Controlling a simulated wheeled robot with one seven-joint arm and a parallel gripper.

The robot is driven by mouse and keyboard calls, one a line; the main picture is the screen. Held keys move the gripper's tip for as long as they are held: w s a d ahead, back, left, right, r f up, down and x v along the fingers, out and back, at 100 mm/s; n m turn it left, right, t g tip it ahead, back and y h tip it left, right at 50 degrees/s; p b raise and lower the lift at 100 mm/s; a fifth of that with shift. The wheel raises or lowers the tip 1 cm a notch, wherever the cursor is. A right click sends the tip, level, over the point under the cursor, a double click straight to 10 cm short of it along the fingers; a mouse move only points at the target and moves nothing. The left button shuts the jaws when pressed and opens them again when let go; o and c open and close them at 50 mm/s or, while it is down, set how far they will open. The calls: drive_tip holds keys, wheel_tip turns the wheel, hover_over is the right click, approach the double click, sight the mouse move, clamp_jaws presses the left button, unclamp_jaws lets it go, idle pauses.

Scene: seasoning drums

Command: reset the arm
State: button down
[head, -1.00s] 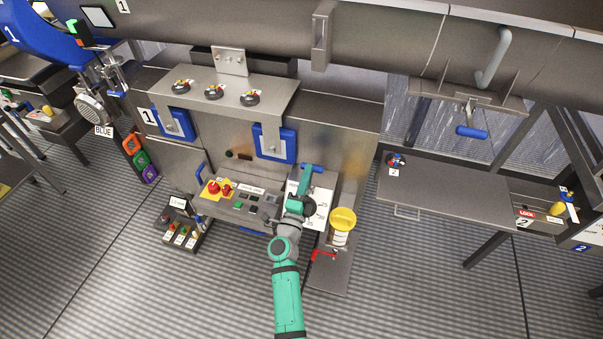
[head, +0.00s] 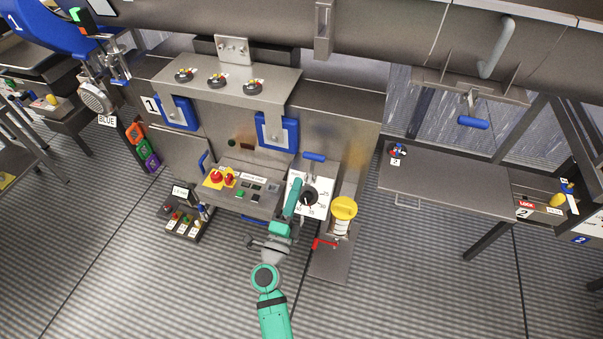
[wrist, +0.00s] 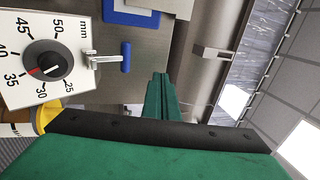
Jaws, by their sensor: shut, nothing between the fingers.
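My green gripper (head: 293,186) is at the left edge of the white dial panel (head: 297,206) in the head view. In the wrist view its fingers (wrist: 160,84) are together and hold nothing. The round dark dial (wrist: 43,61) on the panel shows at the left of the wrist view, its red mark near 30 to 35 on the mm scale. A small lever with a blue grip (wrist: 126,57) is beside the panel, apart from the fingers. My arm reaches up from the bottom of the head view, bent at the elbow.
A yellow-lidded jar (head: 343,209) and a red-handled valve (head: 325,243) stand right of my arm. A grey table (head: 440,187) is further right.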

drive_tip(key=s+f+n+g+y, duration=0.2)
drive_tip(key=s+n, duration=0.8)
drive_tip(key=s, duration=1)
drive_tip(key=s+f+n+g+y, duration=0.1)
drive_tip(key=s+n+y, duration=0.3)
drive_tip(key=s+n, duration=0.7)
drive_tip(key=s+g, duration=0.1)
drive_tip(key=s, duration=0.8)
drive_tip(key=shift+s+d+f+n+g, duration=0.2)
drive_tip(key=shift+d+f+n+g, duration=0.1)
drive_tip(key=shift+d+f, duration=0.1)
